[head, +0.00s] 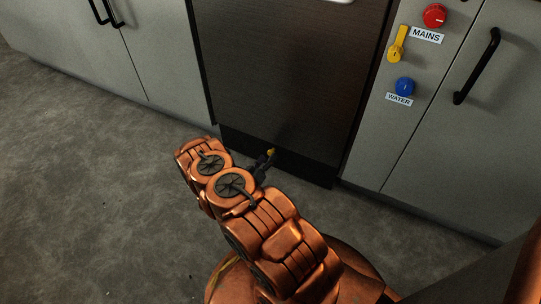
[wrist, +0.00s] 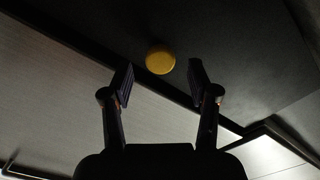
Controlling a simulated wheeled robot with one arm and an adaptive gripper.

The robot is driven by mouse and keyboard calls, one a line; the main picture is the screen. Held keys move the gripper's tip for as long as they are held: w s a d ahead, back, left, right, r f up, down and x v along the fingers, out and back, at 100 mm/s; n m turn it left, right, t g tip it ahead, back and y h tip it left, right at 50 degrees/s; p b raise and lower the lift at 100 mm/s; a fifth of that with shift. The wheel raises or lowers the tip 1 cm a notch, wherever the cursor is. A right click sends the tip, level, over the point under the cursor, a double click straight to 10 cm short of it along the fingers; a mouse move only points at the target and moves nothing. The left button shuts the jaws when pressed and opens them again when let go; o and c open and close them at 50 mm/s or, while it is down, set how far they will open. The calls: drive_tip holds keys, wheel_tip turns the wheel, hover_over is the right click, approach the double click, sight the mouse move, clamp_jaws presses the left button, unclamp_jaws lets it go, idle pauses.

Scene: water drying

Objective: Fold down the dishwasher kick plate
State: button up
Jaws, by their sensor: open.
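The dishwasher kick plate (head: 237,146) is the black strip under the dark dishwasher door (head: 290,70), standing upright as far as I can tell. A small yellow knob (head: 271,152) shows in front of it in the head view. In the wrist view the round yellow knob (wrist: 160,61) sits against a dark surface. My gripper (wrist: 160,82) is open, with one finger on each side of the knob's line and a gap around it. In the head view my gripper (head: 265,160) is low by the plate, partly hidden by my arm. Whether it touches the plate cannot be told.
Grey cabinets stand on both sides. The right panel has a red MAINS knob (head: 434,16), a yellow lever (head: 397,44) and a blue WATER knob (head: 404,87). A black handle (head: 477,66) juts from the right cabinet. The grey floor (head: 80,180) at left is clear.

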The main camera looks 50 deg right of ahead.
sight(270, 154)
drive_tip(key=shift+b+x, duration=0.55)
drive_tip(key=shift+x, duration=1.35)
clamp_jaws()
